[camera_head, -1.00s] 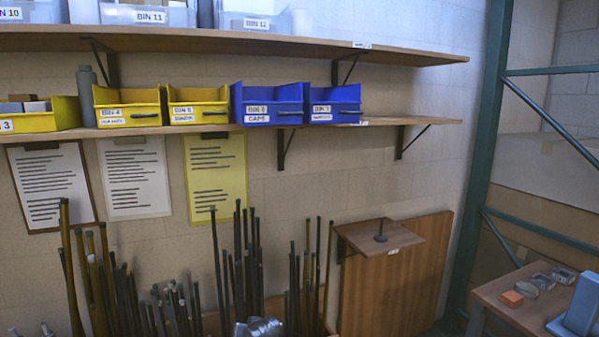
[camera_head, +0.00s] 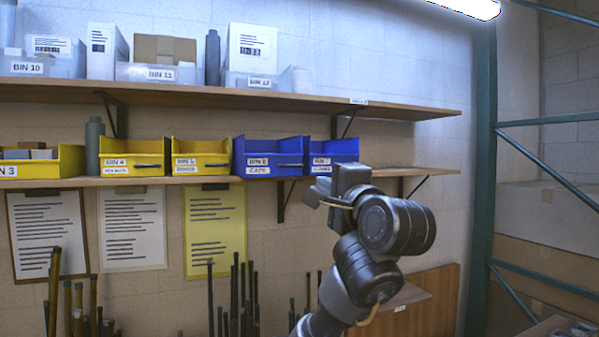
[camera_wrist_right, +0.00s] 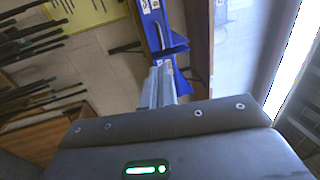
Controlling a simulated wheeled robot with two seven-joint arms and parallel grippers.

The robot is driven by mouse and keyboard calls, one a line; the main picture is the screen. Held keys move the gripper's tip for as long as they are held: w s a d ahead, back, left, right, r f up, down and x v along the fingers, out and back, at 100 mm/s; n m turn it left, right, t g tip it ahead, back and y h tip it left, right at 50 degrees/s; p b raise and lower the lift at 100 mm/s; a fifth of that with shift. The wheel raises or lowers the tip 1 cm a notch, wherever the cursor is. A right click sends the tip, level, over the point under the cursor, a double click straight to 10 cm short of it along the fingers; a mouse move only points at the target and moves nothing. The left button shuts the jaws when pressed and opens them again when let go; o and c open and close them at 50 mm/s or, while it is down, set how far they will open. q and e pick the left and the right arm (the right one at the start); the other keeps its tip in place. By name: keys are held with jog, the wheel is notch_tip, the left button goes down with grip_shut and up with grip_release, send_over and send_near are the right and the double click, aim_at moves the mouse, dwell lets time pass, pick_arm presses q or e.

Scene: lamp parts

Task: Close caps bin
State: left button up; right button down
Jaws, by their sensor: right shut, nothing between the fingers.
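The caps bin (camera_head: 283,160) is a blue bin labelled BIN 6 CAPS on the lower shelf, with a dark handle on its front. I cannot clearly tell how far it stands out from the shelf. My right gripper (camera_head: 318,191) is raised in front of the neighbouring blue bin and a little below it, to the right of the caps bin. In the right wrist view its fingers (camera_wrist_right: 161,84) are together and empty, with blue bins (camera_wrist_right: 150,28) just beyond them. No contact can be made out. My left gripper is out of view.
The blue BIN 7 (camera_head: 334,150) stands right beside the caps bin, and yellow bins (camera_head: 201,157) stand to its left. The upper shelf (camera_head: 300,103) hangs above. Several upright rods (camera_head: 240,300) stand below. The wall under the bins holds pinned sheets.

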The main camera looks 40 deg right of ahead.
aim_at(295, 166)
jog(key=p+x, duration=0.5)
jog(key=x, duration=0.7)
jog(key=shift+w+r, duration=0.15)
jog(key=shift+w, duration=0.2)
jog(key=shift+w+d, duration=0.2)
jog(key=shift+w, duration=0.35)
